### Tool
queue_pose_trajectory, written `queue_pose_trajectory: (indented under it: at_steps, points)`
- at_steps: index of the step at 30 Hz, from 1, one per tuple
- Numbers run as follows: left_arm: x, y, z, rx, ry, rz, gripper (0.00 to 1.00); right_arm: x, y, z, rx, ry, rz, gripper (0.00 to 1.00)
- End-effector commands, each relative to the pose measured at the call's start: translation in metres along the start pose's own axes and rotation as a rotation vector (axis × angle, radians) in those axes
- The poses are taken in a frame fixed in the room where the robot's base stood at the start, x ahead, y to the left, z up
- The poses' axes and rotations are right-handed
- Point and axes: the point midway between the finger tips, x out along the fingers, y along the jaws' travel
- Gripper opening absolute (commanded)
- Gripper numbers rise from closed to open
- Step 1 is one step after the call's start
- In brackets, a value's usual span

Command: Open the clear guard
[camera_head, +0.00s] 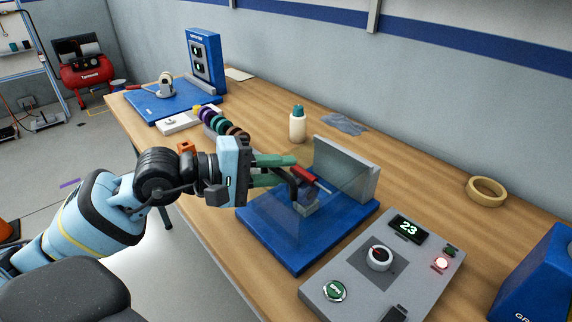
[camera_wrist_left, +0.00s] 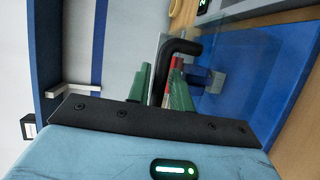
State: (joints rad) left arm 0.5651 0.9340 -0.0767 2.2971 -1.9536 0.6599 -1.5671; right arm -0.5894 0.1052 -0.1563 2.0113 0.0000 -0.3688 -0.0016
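The clear guard (camera_head: 345,168) is a see-through panel standing over a blue base plate (camera_head: 280,240) on the bench. A black bent handle (camera_head: 291,187) is on its near side. My left gripper (camera_head: 288,170) reaches in from the left with its green fingers on both sides of the handle, and looks shut on it. In the left wrist view the handle (camera_wrist_left: 181,47) passes between the green fingers with little gap. A red part and a grey block (camera_head: 307,205) show near the guard, partly covered by the fingers and handle. My right gripper is not in view.
A grey control box (camera_head: 385,262) with a knob, a green button, a lit red lamp and a "23" display stands close in front. A white bottle (camera_head: 298,124) stands behind the guard. A tape roll (camera_head: 486,190) lies right. Coloured rings (camera_head: 222,123) lie left.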

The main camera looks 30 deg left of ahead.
Motion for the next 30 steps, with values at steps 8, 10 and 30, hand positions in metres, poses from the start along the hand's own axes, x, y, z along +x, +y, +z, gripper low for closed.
queue_pose_trajectory:
  at_steps: [8,10,30]
  points:
    - [0.017,0.001,0.001,0.002,-0.002,0.0,0.22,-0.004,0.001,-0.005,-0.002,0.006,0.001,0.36]
    - [0.018,0.0,0.001,0.002,-0.002,-0.001,0.22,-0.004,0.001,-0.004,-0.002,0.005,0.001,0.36]
    - [0.017,0.0,0.001,0.001,-0.002,-0.002,0.0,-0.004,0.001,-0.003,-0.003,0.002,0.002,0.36]
